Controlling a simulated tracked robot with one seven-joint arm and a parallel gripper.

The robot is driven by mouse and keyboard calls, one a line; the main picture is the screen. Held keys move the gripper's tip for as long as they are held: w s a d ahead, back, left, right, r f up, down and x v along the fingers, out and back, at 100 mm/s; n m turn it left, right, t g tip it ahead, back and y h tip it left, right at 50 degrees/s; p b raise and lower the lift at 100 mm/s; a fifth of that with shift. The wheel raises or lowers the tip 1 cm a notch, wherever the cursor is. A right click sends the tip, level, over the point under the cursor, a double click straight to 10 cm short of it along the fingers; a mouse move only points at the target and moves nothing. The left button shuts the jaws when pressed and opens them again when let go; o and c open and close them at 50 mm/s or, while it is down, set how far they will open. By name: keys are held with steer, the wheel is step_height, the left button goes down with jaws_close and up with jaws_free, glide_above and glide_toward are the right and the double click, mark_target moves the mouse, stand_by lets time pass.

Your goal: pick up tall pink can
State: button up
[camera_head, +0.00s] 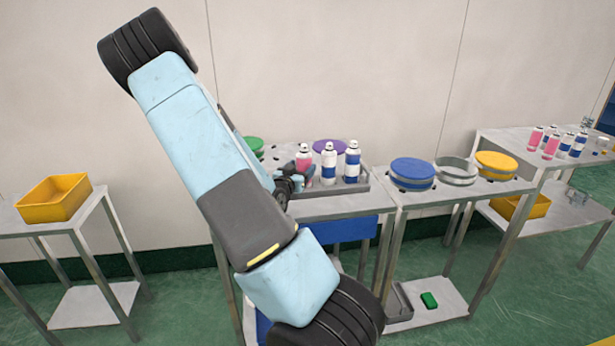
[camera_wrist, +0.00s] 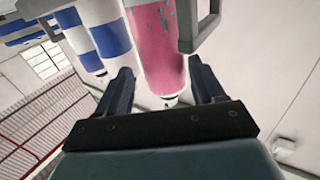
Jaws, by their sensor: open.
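The tall pink can (camera_head: 304,156) has a white top and stands upright at the left end of a row in a grey tray (camera_head: 362,183). My gripper (camera_head: 289,184) is open beside it, and my arm hides part of this area. The wrist view is upside down: the pink can (camera_wrist: 163,45) appears between the two open fingers (camera_wrist: 160,68), its white nozzle pointing down in the picture. No firm contact shows. I cannot tell how deep the can sits between the fingers.
Two white-and-blue cans (camera_head: 328,160) (camera_head: 352,162) stand close right of the pink can. A grey tray handle (camera_wrist: 207,28) shows near one finger. Blue (camera_head: 412,172) and yellow (camera_head: 496,163) round lids lie on the table to the right. More pink and blue cans stand far right.

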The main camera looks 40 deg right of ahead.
steer(key=shift+x, duration=2.9)
steer(key=shift+w+a+f, duration=0.1)
steer(key=shift+w, duration=0.05)
steer(key=c, duration=0.9)
